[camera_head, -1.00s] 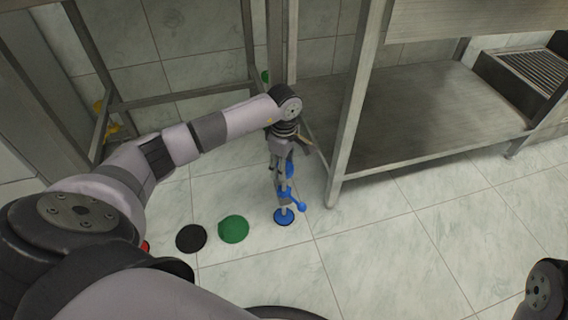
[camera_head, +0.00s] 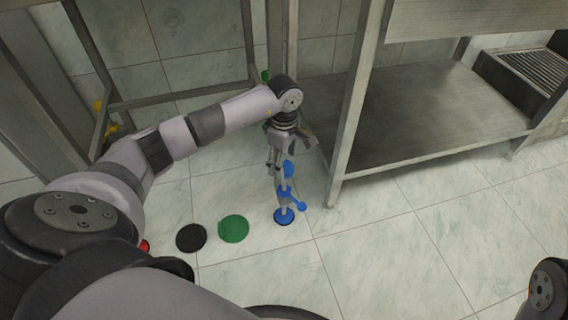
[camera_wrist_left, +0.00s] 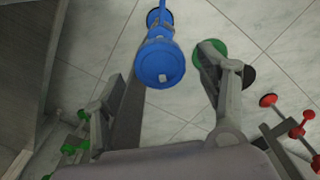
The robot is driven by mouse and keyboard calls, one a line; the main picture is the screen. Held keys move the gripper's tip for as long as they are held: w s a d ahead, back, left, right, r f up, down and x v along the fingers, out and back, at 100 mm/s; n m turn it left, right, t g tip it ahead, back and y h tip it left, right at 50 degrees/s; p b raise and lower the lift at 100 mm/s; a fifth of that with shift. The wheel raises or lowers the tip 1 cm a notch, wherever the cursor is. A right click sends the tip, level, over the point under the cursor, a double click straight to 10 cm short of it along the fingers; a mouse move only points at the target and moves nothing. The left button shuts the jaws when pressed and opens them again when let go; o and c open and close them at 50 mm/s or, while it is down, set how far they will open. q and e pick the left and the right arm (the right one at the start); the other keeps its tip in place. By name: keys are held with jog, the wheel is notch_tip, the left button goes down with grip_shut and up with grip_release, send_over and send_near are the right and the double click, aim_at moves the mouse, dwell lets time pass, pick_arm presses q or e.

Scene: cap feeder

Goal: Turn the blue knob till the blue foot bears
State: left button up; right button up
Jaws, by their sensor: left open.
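The blue knob (camera_head: 288,169) is partly hidden by my left gripper (camera_head: 276,170), which points down at it from above. Below it, the blue foot (camera_head: 284,216) is a round disc low at the floor; I cannot tell whether it touches. A blue lever with a ball end (camera_head: 301,206) sticks out just above the foot. In the left wrist view, the round top of the blue knob (camera_wrist_left: 159,63) lies between the spread fingers of the left gripper (camera_wrist_left: 160,78), with gaps on both sides. The blue foot (camera_wrist_left: 154,18) shows partly behind it. My right gripper is out of view.
A green disc (camera_head: 234,229) and a black disc (camera_head: 191,238) lie on the tiled floor to the left. A steel table with a low shelf (camera_head: 420,115) stands close at the right, its leg (camera_head: 345,140) near the gripper. Floor in front is clear.

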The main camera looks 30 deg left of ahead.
pick_arm(q)
notch_tip(320, 180, up, 10)
dwell(0.3)
jog(key=shift+f, duration=0.1)
dwell(0.4)
